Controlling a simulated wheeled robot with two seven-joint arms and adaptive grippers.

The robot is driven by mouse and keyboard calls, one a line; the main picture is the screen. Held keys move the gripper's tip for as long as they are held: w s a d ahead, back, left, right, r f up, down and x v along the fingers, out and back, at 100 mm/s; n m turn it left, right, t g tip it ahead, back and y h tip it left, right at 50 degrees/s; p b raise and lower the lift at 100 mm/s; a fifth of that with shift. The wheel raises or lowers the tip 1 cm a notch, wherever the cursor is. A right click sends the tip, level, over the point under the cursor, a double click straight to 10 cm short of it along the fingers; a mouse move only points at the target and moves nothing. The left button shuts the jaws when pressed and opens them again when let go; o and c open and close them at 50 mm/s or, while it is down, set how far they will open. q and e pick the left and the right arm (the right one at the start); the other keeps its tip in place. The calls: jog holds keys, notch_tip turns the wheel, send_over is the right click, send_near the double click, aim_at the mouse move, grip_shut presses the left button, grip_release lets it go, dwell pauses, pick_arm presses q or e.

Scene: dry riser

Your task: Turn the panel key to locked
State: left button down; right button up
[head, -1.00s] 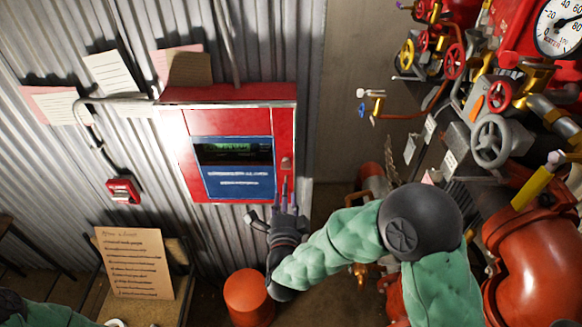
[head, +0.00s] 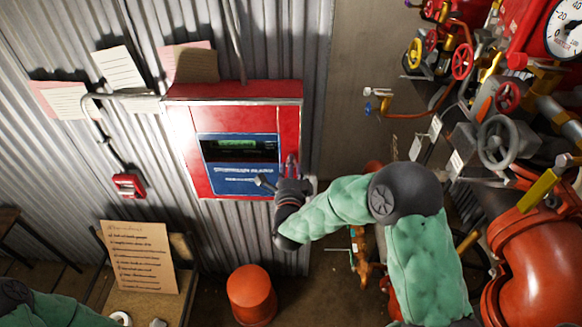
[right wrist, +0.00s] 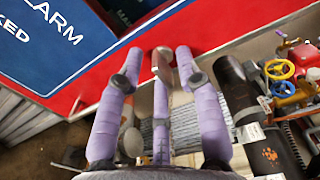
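The red alarm panel (head: 287,120), with a blue face and a lit green display, is on the corrugated wall in the head view. My right gripper (head: 291,163) is at the panel's lower right edge and hides the key there. In the right wrist view, a flat, light metal piece, which looks like the key (right wrist: 162,65), stands out between the purple fingers of my right gripper (right wrist: 158,58). The fingers are spread, with a gap on the left of the piece; contact on the right is unclear. My left gripper is out of view.
Pipes and valve wheels (head: 497,141) crowd the right side, near my right arm. An orange bucket-like object (head: 251,294) stands on the floor below the panel. A note board (head: 139,257) stands at lower left, and a small red call box (head: 129,186) is on the wall.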

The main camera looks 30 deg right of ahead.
grip_shut()
jog(key=n+b, duration=0.2)
jog(key=n, duration=0.1)
jog(key=shift+f, duration=0.1)
jog(key=n+b, duration=0.1)
jog(key=n, duration=0.3)
jog(key=shift+s+n+b, duration=0.1)
jog(key=shift+n+b, duration=0.2)
jog(key=shift+n, duration=0.1)
jog(key=n, duration=1)
jog(key=shift+d+r, duration=0.1)
jog(key=shift+r, duration=0.1)
dwell(0.4)
